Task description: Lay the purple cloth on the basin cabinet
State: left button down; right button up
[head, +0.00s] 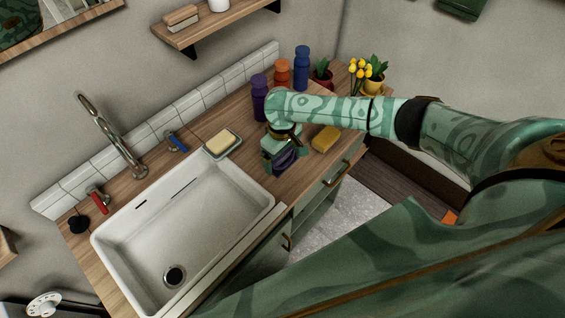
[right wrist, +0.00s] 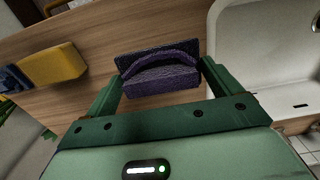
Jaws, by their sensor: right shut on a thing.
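The purple cloth (head: 285,160) is folded and sits between the fingers of my right gripper (head: 280,156), partly hidden by them in the head view. In the right wrist view, the cloth (right wrist: 158,75) spans the gap between the two green fingers, which are shut on it. The gripper is low over the wooden top of the basin cabinet (head: 240,173), just right of the white basin (head: 108,240). I cannot tell whether the cloth touches the top. My left gripper is not in view.
A yellow sponge (head: 325,139) lies right of the gripper. A soap dish (head: 222,144) with a yellow bar is to its left. Purple (head: 259,97), orange (head: 282,74) and blue (head: 302,68) bottles stand behind, near potted flowers (head: 375,80). A tap (head: 115,140) rises behind the basin.

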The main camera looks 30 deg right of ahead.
aim_at(283, 160)
jog(key=shift+w+d+f+b, duration=0.25)
jog(key=shift+w+f, duration=0.15)
jog(key=shift+f, duration=0.15)
jog(key=shift+w+d+f+b, duration=0.25)
jog(key=shift+w+f, duration=0.1)
jog(key=shift+f, duration=0.2)
notch_tip(283, 160, down, 3)
jog(key=shift+d+f+b, duration=0.1)
jog(key=shift+f+b, duration=0.05)
jog(key=shift+b, duration=0.65)
jog(key=o, duration=0.8)
notch_tip(283, 160, up, 12)
jog(key=p, duration=0.5)
